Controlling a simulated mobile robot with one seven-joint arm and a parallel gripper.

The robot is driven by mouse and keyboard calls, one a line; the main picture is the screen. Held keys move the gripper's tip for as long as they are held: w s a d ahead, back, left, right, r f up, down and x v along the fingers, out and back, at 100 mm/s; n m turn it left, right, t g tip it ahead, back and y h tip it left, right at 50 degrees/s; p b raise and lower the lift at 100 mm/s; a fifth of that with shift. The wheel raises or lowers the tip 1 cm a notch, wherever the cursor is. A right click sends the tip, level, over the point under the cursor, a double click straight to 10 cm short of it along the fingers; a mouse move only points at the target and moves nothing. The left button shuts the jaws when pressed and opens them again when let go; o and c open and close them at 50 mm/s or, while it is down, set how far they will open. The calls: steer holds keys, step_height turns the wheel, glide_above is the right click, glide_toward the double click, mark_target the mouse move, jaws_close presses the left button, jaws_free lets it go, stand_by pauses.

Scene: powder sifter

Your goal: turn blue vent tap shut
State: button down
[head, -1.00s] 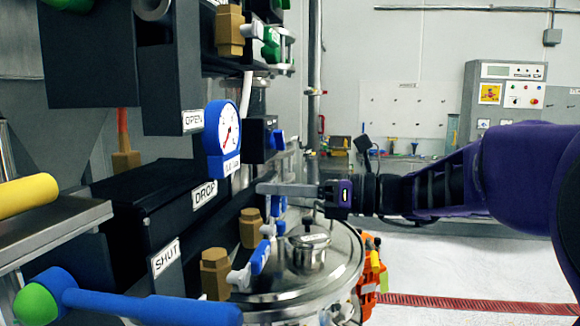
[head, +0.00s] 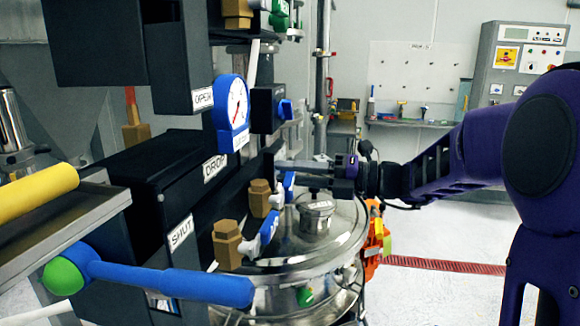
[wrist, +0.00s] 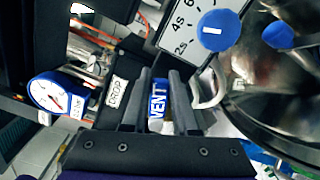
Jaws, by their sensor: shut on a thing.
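The blue vent tap handle, lettered VENT, stands between my gripper's two grey fingers in the wrist view (wrist: 157,105). In the head view the vent tap (head: 289,186) shows as a small blue lever above a brass hex fitting. My gripper (head: 284,166) reaches in from the right, above the metal lid, and is shut on the handle. The wrist view shows the fingers (wrist: 158,103) on either side of it. The fingers partly hide the tap, and its exact angle is hard to tell.
A second blue tap (head: 269,227) sits nearer, beside another brass fitting (head: 229,243). A round metal lid (head: 330,235) lies below my gripper. A blue gauge (head: 231,112) and a black box marked DROP (head: 165,165) stand left. A long blue lever (head: 170,284) juts across the front.

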steer(key=shift+w+d+f+m, duration=0.15)
steer(key=shift+f+m, duration=0.5)
steer(key=shift+m, duration=0.45)
steer(key=shift+w+a+f+m, duration=0.1)
steer(key=shift+f+m, duration=0.55)
steer(key=shift+m, duration=0.45)
steer(key=c, duration=0.7)
jaws_free()
steer(key=d, duration=0.5)
steer(key=s+d, duration=0.1)
steer(key=d, duration=0.5)
steer(key=s+d, duration=0.1)
steer(key=d, duration=0.5)
steer(key=shift+s+d, duration=0.15)
steer(key=shift+s, duration=0.05)
